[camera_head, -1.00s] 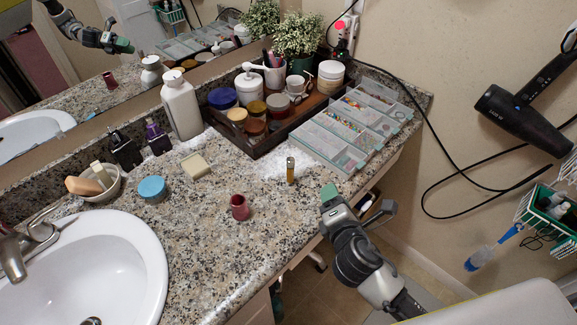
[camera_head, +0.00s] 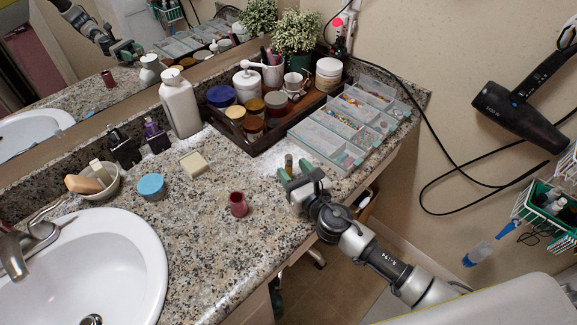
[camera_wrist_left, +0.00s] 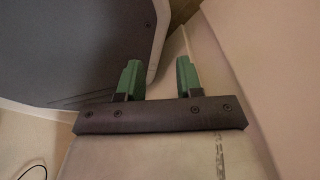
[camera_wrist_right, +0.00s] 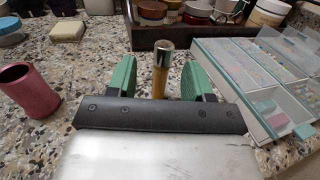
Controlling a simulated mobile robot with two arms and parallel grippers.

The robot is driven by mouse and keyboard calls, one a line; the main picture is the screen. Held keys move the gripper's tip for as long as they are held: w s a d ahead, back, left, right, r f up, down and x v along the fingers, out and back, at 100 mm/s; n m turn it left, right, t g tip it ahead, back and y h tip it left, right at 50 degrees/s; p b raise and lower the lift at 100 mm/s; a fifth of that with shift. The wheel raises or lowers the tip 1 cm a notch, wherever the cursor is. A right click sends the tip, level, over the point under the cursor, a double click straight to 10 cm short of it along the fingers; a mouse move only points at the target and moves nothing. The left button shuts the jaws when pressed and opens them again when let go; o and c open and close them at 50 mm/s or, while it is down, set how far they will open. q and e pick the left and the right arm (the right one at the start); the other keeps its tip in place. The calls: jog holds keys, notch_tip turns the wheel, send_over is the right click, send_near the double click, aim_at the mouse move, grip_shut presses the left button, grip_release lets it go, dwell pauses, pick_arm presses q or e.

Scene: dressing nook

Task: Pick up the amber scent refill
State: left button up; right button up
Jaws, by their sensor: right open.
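The amber scent refill is a slim upright vial (camera_wrist_right: 160,82) with a shiny metal cap. In the right wrist view it stands on the granite counter between the two green fingers, with a gap on each side. In the head view its top (camera_head: 289,160) shows just behind my right gripper (camera_head: 295,172), which hides its lower part. My right gripper is open and empty at the counter's front edge. My left gripper (camera_wrist_left: 158,80) shows only in the left wrist view; its fingers are apart with nothing between them, away from the counter.
A clear compartment box (camera_head: 325,139) lies right of the refill. A dark wooden tray (camera_head: 262,143) with jars and a pump bottle stands behind. A dark red cup (camera_head: 238,204) stands to the left. The sink (camera_head: 95,265) is farther left.

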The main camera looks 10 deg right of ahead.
aim_at(291, 167)
jog(key=x, duration=0.5)
jog(key=shift+w+f+b, duration=0.2)
jog(key=shift+f+b, duration=0.2)
jog(key=shift+d, duration=0.1)
grip_shut()
jog(key=s+d+r+p, duration=0.5)
jog(key=s+d+r, duration=0.1)
jog(key=d+r, duration=0.45)
jog(key=s+a+r+m+h, duration=0.2)
jog(key=s+h, duration=0.3)
jog(key=s, duration=1)
jog(key=shift+s+a+m+t, duration=0.25)
jog(key=shift+a+m+t, duration=0.15)
jog(key=shift+m, duration=0.3)
